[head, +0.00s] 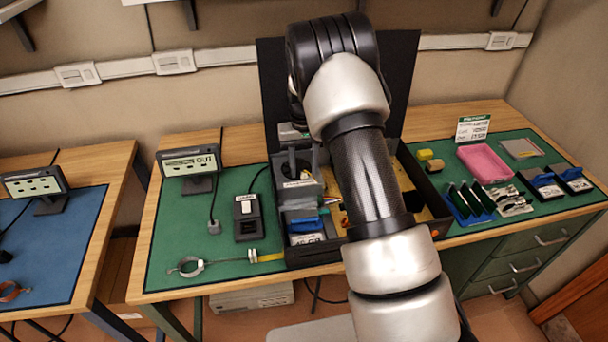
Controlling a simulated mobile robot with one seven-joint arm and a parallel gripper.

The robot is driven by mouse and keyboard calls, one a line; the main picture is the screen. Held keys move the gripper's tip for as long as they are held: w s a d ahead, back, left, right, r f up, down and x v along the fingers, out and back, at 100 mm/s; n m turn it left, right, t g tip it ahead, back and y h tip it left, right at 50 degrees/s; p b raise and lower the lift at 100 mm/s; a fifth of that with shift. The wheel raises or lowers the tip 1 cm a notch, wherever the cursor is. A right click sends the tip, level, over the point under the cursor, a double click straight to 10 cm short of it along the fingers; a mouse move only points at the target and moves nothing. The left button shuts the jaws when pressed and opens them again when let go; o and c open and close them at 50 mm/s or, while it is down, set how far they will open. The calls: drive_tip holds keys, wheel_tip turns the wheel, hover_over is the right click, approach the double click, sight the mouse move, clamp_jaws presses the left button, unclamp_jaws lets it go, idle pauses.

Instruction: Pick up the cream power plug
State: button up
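I cannot make out a cream power plug for certain. A small pale grey plug-like piece (214,227) lies on the green mat at the end of a black cable below the left display. My arm reaches up from the lower right and bends over the open black case, covering part of it.
The black case (322,259) holds a grey stand (298,187) and blue-topped parts. A black switch box (248,217), a ring clamp (187,266) and a display (189,162) are left of it. A pink tray (482,162) and several metal parts are right. Bare green mat (172,225) shows at left.

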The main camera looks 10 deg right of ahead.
drive_tip(key=shift+f, duration=0.3)
drive_tip(key=c, duration=0.9)
drive_tip(key=shift+r, duration=0.1)
